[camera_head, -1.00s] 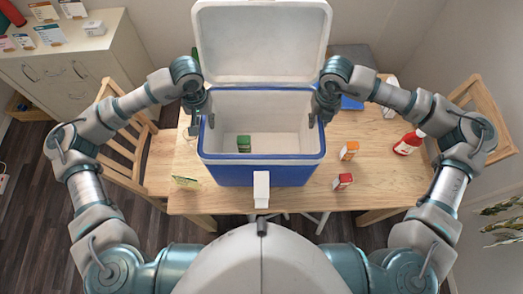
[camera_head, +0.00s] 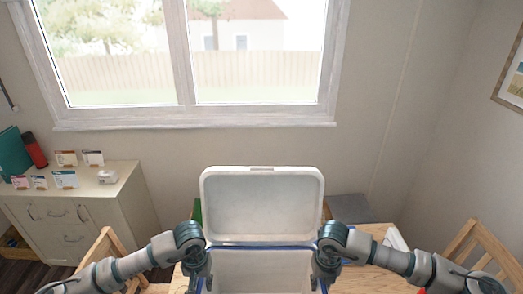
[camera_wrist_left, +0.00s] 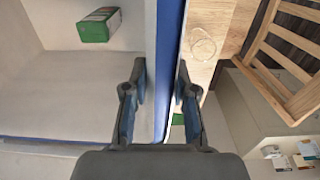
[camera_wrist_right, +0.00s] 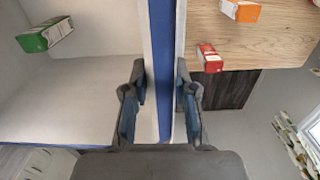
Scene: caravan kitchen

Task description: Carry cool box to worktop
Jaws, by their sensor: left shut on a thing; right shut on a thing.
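The blue and white cool box (camera_head: 262,270) stands straight in front of me, its white lid (camera_head: 262,205) raised open; its lower part is cut off in the head view. My left gripper (camera_head: 204,283) is shut on the cool box's left wall, one finger inside and one outside, as the left wrist view (camera_wrist_left: 160,90) shows. My right gripper (camera_head: 320,283) is shut on the right wall the same way, as the right wrist view (camera_wrist_right: 160,90) shows. A green carton (camera_wrist_left: 98,25) lies inside. I cannot tell whether the box touches the table.
The wooden table (camera_wrist_right: 285,40) lies under the box, with an orange carton (camera_wrist_right: 240,10) and a red carton (camera_wrist_right: 208,58) on it. A pale cabinet (camera_head: 140,215) with cards on top stands at left. Chairs (camera_head: 100,255) flank the table; a window (camera_head: 190,60) is behind.

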